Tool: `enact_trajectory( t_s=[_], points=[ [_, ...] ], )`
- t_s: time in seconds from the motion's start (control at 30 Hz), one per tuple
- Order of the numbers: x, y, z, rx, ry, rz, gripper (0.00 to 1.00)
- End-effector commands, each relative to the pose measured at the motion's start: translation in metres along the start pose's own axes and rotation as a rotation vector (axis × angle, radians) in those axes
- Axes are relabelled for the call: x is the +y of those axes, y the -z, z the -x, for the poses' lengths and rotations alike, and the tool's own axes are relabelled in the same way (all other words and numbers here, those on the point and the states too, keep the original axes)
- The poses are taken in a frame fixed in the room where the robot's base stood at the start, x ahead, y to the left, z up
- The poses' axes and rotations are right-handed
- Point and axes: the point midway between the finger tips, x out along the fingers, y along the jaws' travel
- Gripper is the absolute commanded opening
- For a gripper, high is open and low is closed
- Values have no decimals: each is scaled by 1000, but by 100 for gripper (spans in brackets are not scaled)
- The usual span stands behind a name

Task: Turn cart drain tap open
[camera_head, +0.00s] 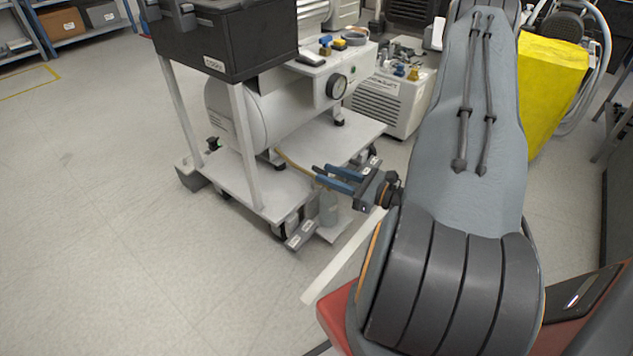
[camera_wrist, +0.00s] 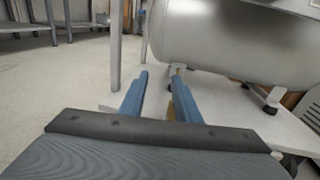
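The grey compressor tank (camera_head: 240,115) lies on a white wheeled cart (camera_head: 265,200). The tank (camera_wrist: 215,40) also fills the upper right of the wrist view. A thin yellow-brown line (camera_head: 290,162) runs from under the tank towards my gripper. A small yellow-brass piece (camera_wrist: 178,72) shows under the tank near the right fingertip; I cannot make out a tap handle or its position. My gripper (camera_head: 323,174) has blue fingers, held apart at the cart's front edge. In the wrist view my gripper (camera_wrist: 160,78) is open, with no object clearly held between the fingers.
A black case (camera_head: 225,40) sits on the cart's upper frame, above the tank. A cloudy bottle (camera_head: 328,208) stands low below my gripper. A white compressor unit (camera_head: 390,100) stands behind, and a yellow cover (camera_head: 550,85) is at the right. The floor at left is clear.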

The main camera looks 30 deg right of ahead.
Motion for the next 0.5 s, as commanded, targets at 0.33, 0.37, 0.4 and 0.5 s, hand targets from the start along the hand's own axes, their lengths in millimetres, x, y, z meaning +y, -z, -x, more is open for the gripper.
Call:
enact_trajectory(
  t_s=[0.33, 0.37, 0.4, 0.5],
  points=[
    [-33, 41, 6, -28, 147, -26, 30],
    [-33, 41, 2, -28, 147, -26, 30],
    [-34, 40, -4, -27, 146, -25, 30],
    [-36, 40, -20, -27, 145, -24, 30]
  ],
)
